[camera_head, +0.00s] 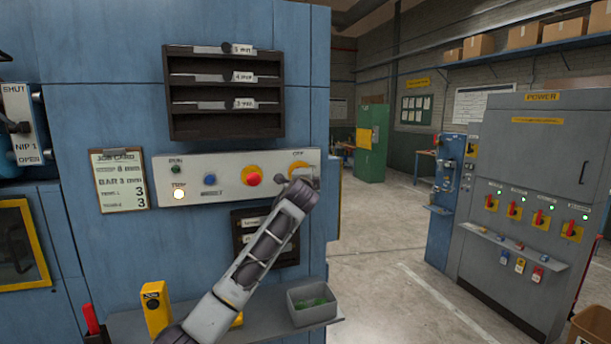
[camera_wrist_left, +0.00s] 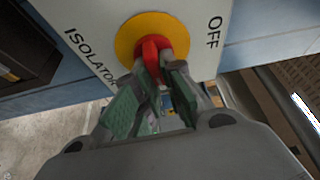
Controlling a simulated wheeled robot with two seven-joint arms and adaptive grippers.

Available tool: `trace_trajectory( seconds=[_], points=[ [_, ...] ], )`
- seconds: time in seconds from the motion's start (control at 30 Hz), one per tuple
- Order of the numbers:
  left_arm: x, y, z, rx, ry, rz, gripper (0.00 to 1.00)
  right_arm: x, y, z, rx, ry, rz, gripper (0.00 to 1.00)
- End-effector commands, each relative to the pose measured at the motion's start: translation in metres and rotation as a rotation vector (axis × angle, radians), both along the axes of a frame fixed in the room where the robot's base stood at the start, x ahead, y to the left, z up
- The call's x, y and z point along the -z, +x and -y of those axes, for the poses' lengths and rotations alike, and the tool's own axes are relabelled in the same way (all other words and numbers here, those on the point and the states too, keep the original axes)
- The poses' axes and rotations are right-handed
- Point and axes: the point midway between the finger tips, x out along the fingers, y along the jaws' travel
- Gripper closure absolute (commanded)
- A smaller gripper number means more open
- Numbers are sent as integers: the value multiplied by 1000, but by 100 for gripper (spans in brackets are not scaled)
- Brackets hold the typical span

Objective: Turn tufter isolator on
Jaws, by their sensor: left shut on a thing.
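The tufter isolator (camera_head: 298,167) is at the right end of the pale control panel (camera_head: 222,192). It has a yellow disc, and an OFF label sits above it. In the left wrist view its red handle (camera_wrist_left: 151,50) stands on the yellow disc (camera_wrist_left: 126,38), between ISOLATOR and OFF lettering. My left gripper (camera_wrist_left: 163,66) is shut on the red handle; in the head view the left gripper (camera_head: 309,181) covers part of the isolator. The fingers partly hide the handle. My right gripper is in neither view.
The panel also has a red button (camera_head: 253,179), a blue button (camera_head: 210,180) and a lit TRIP lamp (camera_head: 179,194). A grey bin (camera_head: 312,304) stands on the shelf below. A grey POWER cabinet (camera_head: 535,150) with several red switches stands right, across open floor (camera_head: 385,270).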

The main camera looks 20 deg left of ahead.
Motion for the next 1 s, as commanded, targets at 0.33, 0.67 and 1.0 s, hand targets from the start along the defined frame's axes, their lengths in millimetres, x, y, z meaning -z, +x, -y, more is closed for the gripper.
trace_trajectory(
  seconds=[0.33, 0.67, 1.0],
  points=[
    [2, 0, 1, 1, 64, -45, 100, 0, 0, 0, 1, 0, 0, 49],
    [2, 0, 1, 1, 66, -46, 100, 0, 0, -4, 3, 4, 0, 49],
    [2, 0, 0, 0, 65, -45, 68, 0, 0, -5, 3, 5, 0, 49]
  ],
)
